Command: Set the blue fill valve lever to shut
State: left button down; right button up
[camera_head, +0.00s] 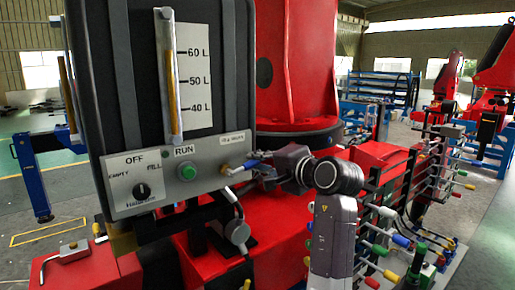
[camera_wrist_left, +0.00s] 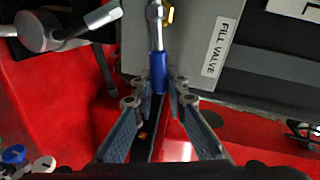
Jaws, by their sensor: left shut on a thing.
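The blue fill valve lever (camera_head: 245,166) sticks out to the right from a brass fitting at the lower right of the grey control box. In the left wrist view the blue sleeve of the lever (camera_wrist_left: 158,66) points down the picture from its metal stem, beside the FILL VALVE label (camera_wrist_left: 219,47). My left gripper (camera_head: 264,171) comes to the lever from the right. In the left wrist view its fingertips (camera_wrist_left: 160,88) are closed around the end of the blue sleeve. The tip of the sleeve is partly hidden between the fingers. My right gripper is in neither view.
The grey control box (camera_head: 198,190) carries a selector knob, a green RUN button and a level gauge. A grey round fitting with a hose (camera_head: 238,232) hangs below the lever. The red crane base (camera_head: 280,225) lies underneath. A rack of coloured levers (camera_head: 430,240) stands at the right.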

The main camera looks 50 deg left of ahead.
pick_arm(q)
jog(key=shift+w+f+m+g+p, duration=0.1)
jog(key=shift+f+m+g+p, duration=0.2)
jog(key=shift+f+m+p, duration=0.25)
jog(key=shift+f+m, duration=0.25)
jog(key=shift+m, duration=0.1)
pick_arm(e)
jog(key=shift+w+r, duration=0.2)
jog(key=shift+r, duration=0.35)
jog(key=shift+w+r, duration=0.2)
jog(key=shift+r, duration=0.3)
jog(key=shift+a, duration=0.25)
pick_arm(q)
jog(key=c, duration=2.3)
grip_release()
jog(key=o, duration=0.4)
jog(key=shift+a+f, duration=0.1)
jog(key=shift+a, duration=0.2)
jog(key=shift+d, duration=0.15)
jog(key=v, duration=0.7)
jog(key=shift+d, duration=0.2)
jog(key=shift+a, duration=0.1)
